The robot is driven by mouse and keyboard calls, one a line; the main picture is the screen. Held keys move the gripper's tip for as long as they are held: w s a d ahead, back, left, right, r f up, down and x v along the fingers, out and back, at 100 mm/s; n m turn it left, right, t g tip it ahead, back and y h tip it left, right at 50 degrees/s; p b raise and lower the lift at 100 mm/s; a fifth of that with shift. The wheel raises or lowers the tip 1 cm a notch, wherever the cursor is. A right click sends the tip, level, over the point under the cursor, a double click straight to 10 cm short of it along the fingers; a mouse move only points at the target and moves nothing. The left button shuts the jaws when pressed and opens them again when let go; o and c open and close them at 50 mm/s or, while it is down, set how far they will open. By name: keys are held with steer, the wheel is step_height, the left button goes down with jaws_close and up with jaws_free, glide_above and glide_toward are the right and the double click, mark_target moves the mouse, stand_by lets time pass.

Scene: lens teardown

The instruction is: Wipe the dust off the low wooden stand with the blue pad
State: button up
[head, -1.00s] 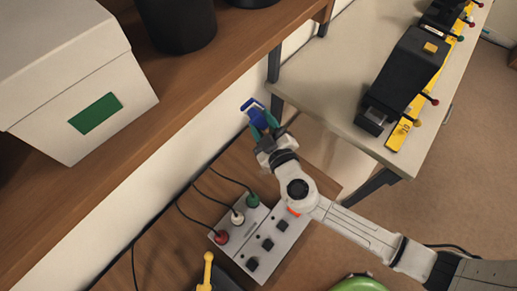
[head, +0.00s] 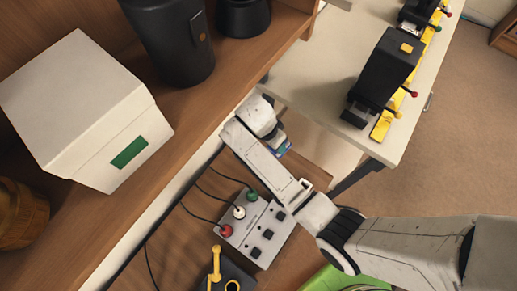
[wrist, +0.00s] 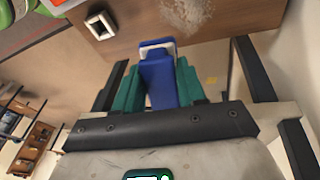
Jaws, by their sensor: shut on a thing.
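My gripper (wrist: 160,88) is shut on the blue pad (wrist: 158,72), with its green-tipped fingers on either side. The pad has a pale front edge. The low wooden stand (wrist: 235,14) fills the top of the wrist view, and a pale, speckled dust patch (wrist: 187,12) lies on it beyond the pad. In the head view the stand (head: 175,250) is at the lower middle. I cannot tell whether the pad touches the stand.
A grey control box (head: 255,232) with plugs and cables stands on the stand. A shelf (head: 110,235) at left carries a white box (head: 85,115) and a dark canister (head: 172,40). A pale bench (head: 310,85) with black devices stands at upper right.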

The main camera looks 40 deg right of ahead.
steer(key=s+a+m+t+y+p, duration=0.1)
steer(key=a+m+y+p, duration=0.15)
steer(key=a, duration=0.45)
steer(key=shift+t+y, duration=0.3)
steer(key=shift+y, duration=0.05)
steer(key=f+b, duration=0.4)
steer(key=b, duration=0.1)
steer(key=shift+s+a+f, duration=0.1)
steer(key=shift+s+a, duration=0.05)
steer(key=shift+a, duration=0.05)
